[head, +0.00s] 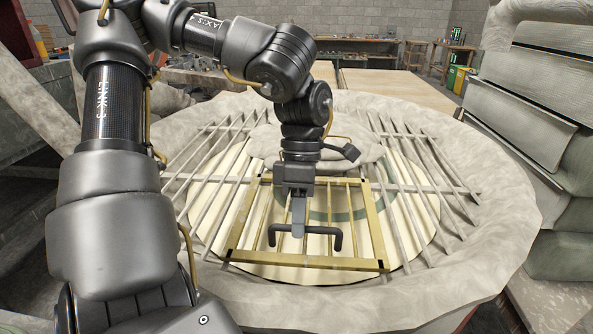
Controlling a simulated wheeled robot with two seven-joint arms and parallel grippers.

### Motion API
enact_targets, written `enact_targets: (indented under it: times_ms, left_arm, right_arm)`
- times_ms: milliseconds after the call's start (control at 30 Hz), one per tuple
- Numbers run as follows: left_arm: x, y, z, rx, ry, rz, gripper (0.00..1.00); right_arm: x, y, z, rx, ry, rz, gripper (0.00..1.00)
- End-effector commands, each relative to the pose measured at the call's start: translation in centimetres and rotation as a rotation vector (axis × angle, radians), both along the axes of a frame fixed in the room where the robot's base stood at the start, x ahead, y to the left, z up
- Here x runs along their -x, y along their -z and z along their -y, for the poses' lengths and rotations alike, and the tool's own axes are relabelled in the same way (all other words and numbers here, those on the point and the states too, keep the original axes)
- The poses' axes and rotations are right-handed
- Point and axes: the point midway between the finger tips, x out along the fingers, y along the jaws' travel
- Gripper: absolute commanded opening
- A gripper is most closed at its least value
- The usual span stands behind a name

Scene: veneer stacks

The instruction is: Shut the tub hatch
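The tub (505,205) is large and round, with a grey, rough rim. Pale slats (205,175) form a grate across its opening. The tub hatch (300,261) is a yellow slatted frame in the middle of the grate. It looks nearly level with the slats; I cannot tell if it is fully flush. A dark handle (325,232) stands near its front edge. My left gripper (298,228) points down at the handle, with one finger overlapping the bar. The other finger is hidden, so its grip on the handle is unclear. My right gripper is out of view.
A grey layered stack (540,110) stands close on the right. A wooden table (395,88) and a workbench with small items are behind the tub. A yellow-green container (459,78) stands at the back right. My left arm covers much of the left side.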

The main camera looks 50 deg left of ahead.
Motion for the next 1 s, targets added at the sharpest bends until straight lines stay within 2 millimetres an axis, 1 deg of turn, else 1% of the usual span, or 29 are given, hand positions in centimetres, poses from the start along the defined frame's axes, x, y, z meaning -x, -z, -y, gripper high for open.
enact_targets:
  times_ms: [33,100,367,467,567,800,1000]
  left_arm:
    - [0.0,0.1,0.0,0.0,0.0,0.001,0.26]
    - [-0.1,0.0,0.0,-0.001,-0.001,0.003,0.34]
    - [-0.1,-0.1,-0.1,-0.001,-0.006,0.009,0.34]
    - [-0.3,-0.7,-0.3,-0.003,-0.006,0.011,0.34]
    - [-0.7,-1.9,-0.6,-0.004,-0.008,0.012,0.34]
    - [-1.9,-6.6,-1.7,-0.005,-0.009,0.012,0.34]
    - [-2.5,-9.4,-2.3,-0.003,-0.006,0.008,0.34]
  right_arm:
    - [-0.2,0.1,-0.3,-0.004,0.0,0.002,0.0]
    - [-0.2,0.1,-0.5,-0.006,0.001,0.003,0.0]
    - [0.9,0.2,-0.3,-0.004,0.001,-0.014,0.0]
    - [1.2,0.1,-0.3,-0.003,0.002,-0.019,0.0]
    - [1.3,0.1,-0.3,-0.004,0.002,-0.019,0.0]
    - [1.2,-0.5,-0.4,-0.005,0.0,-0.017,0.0]
    - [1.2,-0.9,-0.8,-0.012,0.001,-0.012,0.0]
